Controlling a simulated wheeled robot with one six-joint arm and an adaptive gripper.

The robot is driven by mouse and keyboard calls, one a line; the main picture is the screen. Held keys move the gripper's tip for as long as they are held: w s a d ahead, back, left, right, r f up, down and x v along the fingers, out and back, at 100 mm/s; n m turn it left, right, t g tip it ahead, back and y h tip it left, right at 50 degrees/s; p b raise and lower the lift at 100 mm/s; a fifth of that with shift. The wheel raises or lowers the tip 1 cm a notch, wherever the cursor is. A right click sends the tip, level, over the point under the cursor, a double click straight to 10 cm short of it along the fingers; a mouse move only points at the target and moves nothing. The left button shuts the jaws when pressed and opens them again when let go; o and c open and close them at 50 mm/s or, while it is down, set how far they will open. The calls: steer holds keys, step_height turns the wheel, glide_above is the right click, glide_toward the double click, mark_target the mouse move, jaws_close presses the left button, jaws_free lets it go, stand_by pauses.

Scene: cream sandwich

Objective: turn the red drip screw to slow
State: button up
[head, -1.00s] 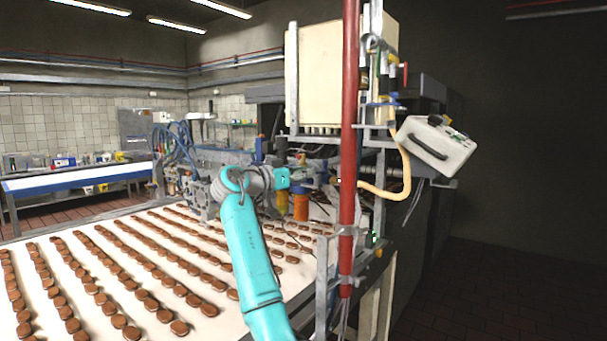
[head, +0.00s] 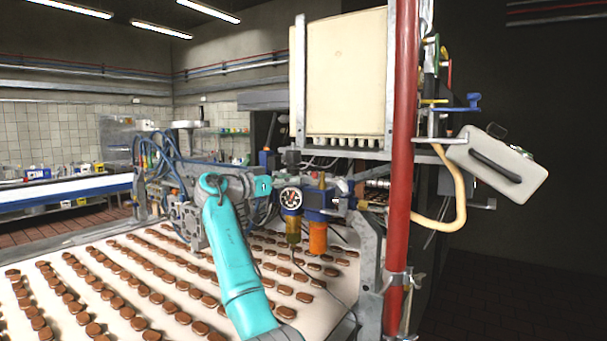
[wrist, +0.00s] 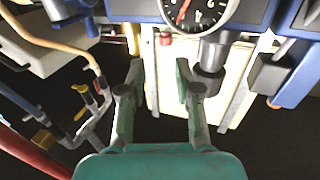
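A small red knob-like part (wrist: 165,39) shows in the wrist view, beyond and between my fingertips; I cannot tell for certain that it is the drip screw, or how it is set. My gripper (wrist: 160,66) is open, with nothing between its two teal fingers. The fingertips appear apart from the red part. A round pressure gauge (wrist: 200,10) with a red needle is at the top of the wrist view. In the head view the gauge (head: 290,198) sits on a blue air unit (head: 322,214) with an orange bowl (head: 318,238), right of my teal wrist. My fingers cannot be made out there.
A red vertical pipe (head: 401,160) stands right of the air unit. A cream tank (head: 346,75) is above it. A white control box (head: 498,163) and a yellow hose (head: 461,190) are at right. The conveyor (head: 60,325) carries rows of brown biscuits below my arm.

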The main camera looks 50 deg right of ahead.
mark_target(316, 177)
steer(key=x, duration=0.7)
steer(key=w+x, duration=0.1)
steer(key=x, duration=0.3)
steer(key=shift+s+d, duration=0.1)
steer(key=shift+d, duration=0.1)
jaws_close()
